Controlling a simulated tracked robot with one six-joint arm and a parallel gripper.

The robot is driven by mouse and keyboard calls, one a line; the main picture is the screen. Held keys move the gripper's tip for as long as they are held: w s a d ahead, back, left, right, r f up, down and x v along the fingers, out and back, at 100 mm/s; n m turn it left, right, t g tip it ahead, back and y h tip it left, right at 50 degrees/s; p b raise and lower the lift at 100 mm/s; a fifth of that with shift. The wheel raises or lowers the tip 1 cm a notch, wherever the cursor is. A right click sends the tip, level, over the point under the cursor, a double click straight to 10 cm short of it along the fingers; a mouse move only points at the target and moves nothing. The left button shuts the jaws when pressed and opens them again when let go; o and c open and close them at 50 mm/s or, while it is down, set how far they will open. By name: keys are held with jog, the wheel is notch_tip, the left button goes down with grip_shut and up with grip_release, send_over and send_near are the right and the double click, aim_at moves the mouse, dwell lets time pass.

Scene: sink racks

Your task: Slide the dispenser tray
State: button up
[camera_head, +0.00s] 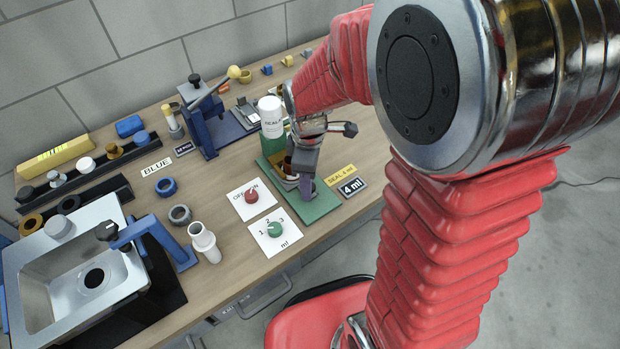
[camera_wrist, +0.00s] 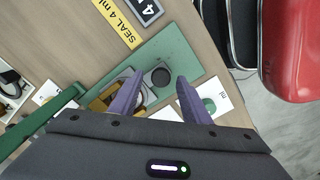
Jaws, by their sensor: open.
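The dispenser stands on a green base plate (camera_head: 312,210) and has a white bottle (camera_head: 271,115) labelled SEAL on top. In the wrist view its green plate (camera_wrist: 172,48) shows with a grey tray (camera_wrist: 148,97) that carries a round black knob (camera_wrist: 161,76). My gripper (camera_wrist: 161,78) is open, with its two purple fingers on either side of the knob. Whether they touch it I cannot tell. In the head view my gripper (camera_head: 306,185) is low over the front of the green plate and hides most of the tray.
A red dial (camera_head: 251,195) and a green dial (camera_head: 275,229) sit on white cards left of the plate. A blue press (camera_head: 212,130) stands behind; a sink (camera_head: 75,270) is at left.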

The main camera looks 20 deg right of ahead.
jog(key=shift+f, duration=0.1)
jog(key=shift+c, duration=0.3)
grip_shut()
dwell(0.4)
